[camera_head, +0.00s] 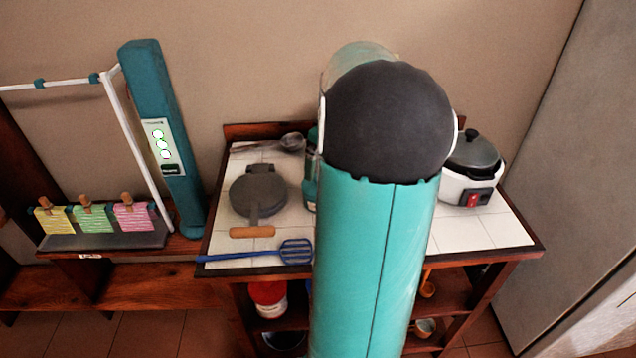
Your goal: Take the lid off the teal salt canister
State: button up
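My own teal arm with its dark round joint fills the middle of the head view and covers the centre of the tiled table. A narrow strip of a teal thing (310,185) shows just left of the arm, standing on the tiles. It may be the salt canister, but most of it is hidden, and I cannot make out a lid. My gripper does not show; the arm hides whatever is behind it.
The white-tiled table (490,232) holds a dark round pan (258,194), a blue slotted spatula (294,252), a ladle (291,142) and a rice cooker (472,162). A tall teal box (160,120) stands left. A grey panel (580,150) bounds the right.

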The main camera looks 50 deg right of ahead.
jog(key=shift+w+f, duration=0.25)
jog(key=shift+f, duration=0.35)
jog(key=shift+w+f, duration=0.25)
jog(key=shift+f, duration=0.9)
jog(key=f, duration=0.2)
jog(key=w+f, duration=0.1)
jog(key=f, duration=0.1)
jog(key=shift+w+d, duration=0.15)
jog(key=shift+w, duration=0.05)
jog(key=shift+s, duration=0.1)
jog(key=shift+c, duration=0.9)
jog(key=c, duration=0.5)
